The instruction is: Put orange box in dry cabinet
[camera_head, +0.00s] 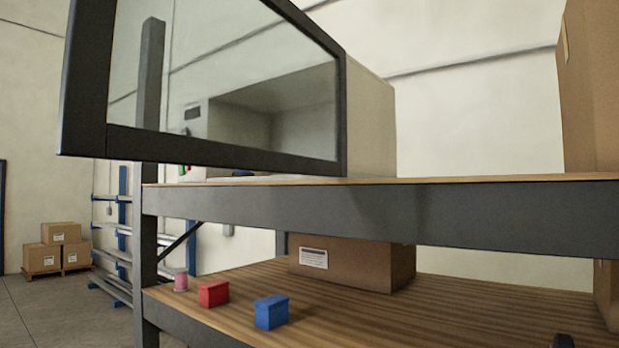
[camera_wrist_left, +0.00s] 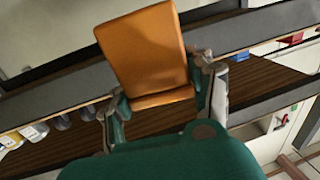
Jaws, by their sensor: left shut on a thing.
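The orange box (camera_wrist_left: 145,50) is held between the two fingers of my left gripper (camera_wrist_left: 160,88) in the left wrist view. It is tilted and sticks out beyond the fingertips, in front of the shelf rack. The dry cabinet (camera_head: 370,115) stands on the upper shelf in the head view. Its dark-framed glass door (camera_head: 225,155) is swung open towards me, and the grey interior shows through the glass. Neither the orange box nor my left gripper can be made out in the head view. My right gripper is not identifiable in either view.
The upper shelf (camera_head: 480,180) has a thick grey front beam. On the lower shelf (camera_head: 460,320) are a red box (camera_head: 213,294), a blue box (camera_head: 271,312), a pink item (camera_head: 181,281) and a cardboard carton (camera_head: 345,264). A tall carton (camera_head: 590,90) stands at upper right.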

